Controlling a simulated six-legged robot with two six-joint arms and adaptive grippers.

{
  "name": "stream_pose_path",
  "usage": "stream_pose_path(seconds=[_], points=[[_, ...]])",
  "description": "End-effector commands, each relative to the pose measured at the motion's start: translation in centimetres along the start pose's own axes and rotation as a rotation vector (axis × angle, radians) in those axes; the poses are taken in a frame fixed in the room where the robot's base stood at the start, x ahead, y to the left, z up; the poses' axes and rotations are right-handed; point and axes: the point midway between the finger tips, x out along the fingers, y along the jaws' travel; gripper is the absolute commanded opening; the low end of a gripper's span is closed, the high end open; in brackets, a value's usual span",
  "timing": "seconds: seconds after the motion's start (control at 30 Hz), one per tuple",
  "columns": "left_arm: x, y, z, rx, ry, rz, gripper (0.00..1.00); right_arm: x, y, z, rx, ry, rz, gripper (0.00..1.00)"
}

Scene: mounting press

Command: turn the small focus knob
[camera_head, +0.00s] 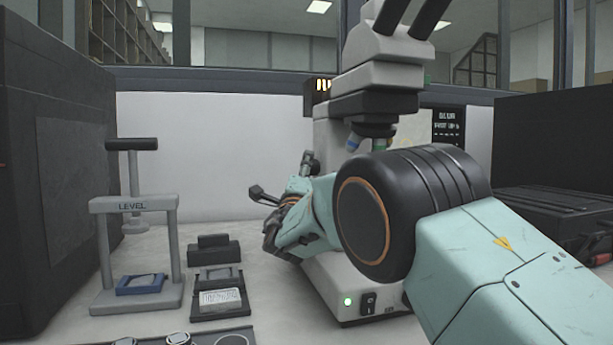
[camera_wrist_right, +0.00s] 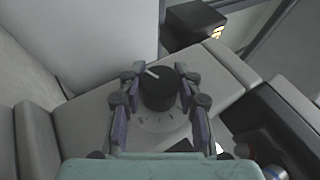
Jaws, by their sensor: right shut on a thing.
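The small focus knob (camera_wrist_right: 158,92) is a dark round knob with a white pointer line, on the pale side of the microscope. A dial with tick marks lies around its base. My right gripper (camera_wrist_right: 158,82) is shut on the knob, one finger on each side of it. In the head view my right gripper (camera_head: 284,178) is at the left side of the microscope (camera_head: 375,75), partly behind my own arm, and I cannot make out the knob there. The pointer line tilts up and left in the wrist view. My left gripper is not in view.
A grey press marked LEVEL (camera_head: 134,205) stands at the left with a blue piece (camera_head: 141,284) under it. Small dark trays (camera_head: 219,304) lie between press and microscope. A large dark cabinet (camera_head: 55,165) is far left, and an open black case (camera_head: 555,200) is right.

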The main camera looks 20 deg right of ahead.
Motion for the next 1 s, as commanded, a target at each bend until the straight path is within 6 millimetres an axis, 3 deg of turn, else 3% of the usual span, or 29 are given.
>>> stream_pose_path(seconds=[0.57,0.6,0.83,1.0], points=[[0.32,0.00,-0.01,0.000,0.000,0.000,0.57,0.22,-0.42,-0.02,0.010,0.001,-0.025,0.02],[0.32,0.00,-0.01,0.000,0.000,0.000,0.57,0.22,-0.42,-0.02,0.010,0.001,-0.025,0.37],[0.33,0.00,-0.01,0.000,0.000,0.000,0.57,0.11,-0.22,-0.01,0.008,0.001,-0.021,0.56],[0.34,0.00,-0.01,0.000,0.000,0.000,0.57,0.06,-0.11,0.00,0.008,0.000,-0.019,0.57]])
